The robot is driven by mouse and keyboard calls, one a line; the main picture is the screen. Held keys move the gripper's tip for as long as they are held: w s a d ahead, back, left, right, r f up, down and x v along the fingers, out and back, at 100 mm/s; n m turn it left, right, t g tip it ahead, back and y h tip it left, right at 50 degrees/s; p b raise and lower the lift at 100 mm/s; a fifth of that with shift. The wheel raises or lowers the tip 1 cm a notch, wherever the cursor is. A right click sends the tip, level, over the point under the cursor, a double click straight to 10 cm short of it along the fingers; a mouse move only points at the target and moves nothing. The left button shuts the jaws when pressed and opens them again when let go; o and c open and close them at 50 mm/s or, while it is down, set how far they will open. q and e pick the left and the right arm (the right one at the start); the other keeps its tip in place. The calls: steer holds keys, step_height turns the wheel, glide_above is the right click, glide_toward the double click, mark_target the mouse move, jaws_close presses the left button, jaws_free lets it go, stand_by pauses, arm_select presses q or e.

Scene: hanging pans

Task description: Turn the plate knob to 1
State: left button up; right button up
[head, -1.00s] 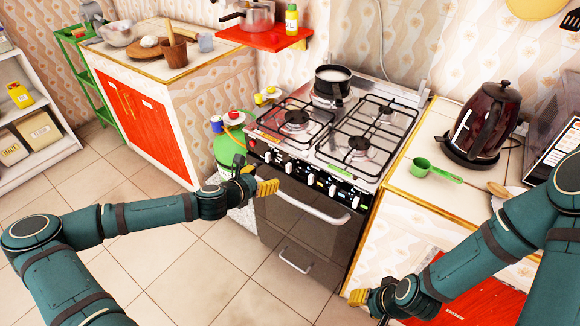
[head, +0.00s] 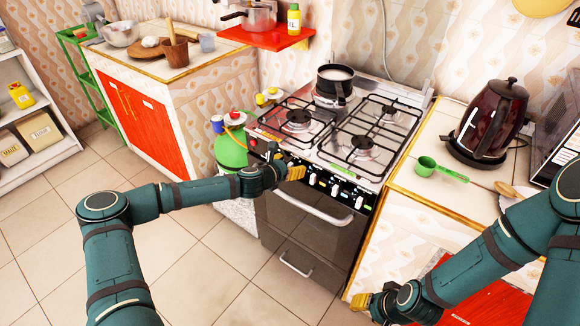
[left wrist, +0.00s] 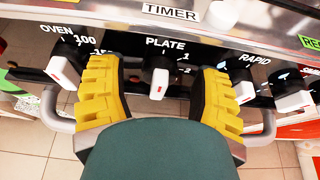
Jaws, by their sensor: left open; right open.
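The plate knob (left wrist: 160,82) is white with a small red mark at its lower end. It sits under the word PLATE, with the marks 1 and 2 to its right. My left gripper (left wrist: 159,72) is open, with one yellow-padded finger on each side of the knob and a visible gap to both. In the head view my left gripper (head: 290,168) is at the front panel of the stove (head: 340,130) and hides some knobs. My right gripper (head: 362,301) is open and low, in front of the right cabinet.
The oven knob (left wrist: 64,71) is left of my left gripper and the rapid knob (left wrist: 242,86) is close to its right finger. The oven handle (head: 312,210) runs below the knobs. A pot (head: 334,80) stands on a back burner. A kettle (head: 488,125) stands on the right counter.

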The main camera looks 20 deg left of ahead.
arm_select(q)
steer(key=c, duration=1)
steer(key=shift+s+r, duration=0.1)
jaws_close()
steer(key=m+y, duration=0.1)
steer(key=m+b, duration=0.1)
steer(key=shift+d+m+t+y, duration=0.25)
steer(key=shift+m+t+y, duration=0.05)
steer(key=shift+y, duration=0.1)
steer(key=m+y, duration=0.1)
steer(key=m+t, duration=0.1)
steer(key=m, duration=0.1)
steer(key=shift+s+d+f+y, duration=0.1)
steer(key=shift+d+f+y, duration=0.1)
steer(key=shift+y, duration=0.2)
steer(key=shift+a+m, duration=0.1)
steer(key=shift+m, duration=0.2)
steer(key=shift+t, duration=0.3)
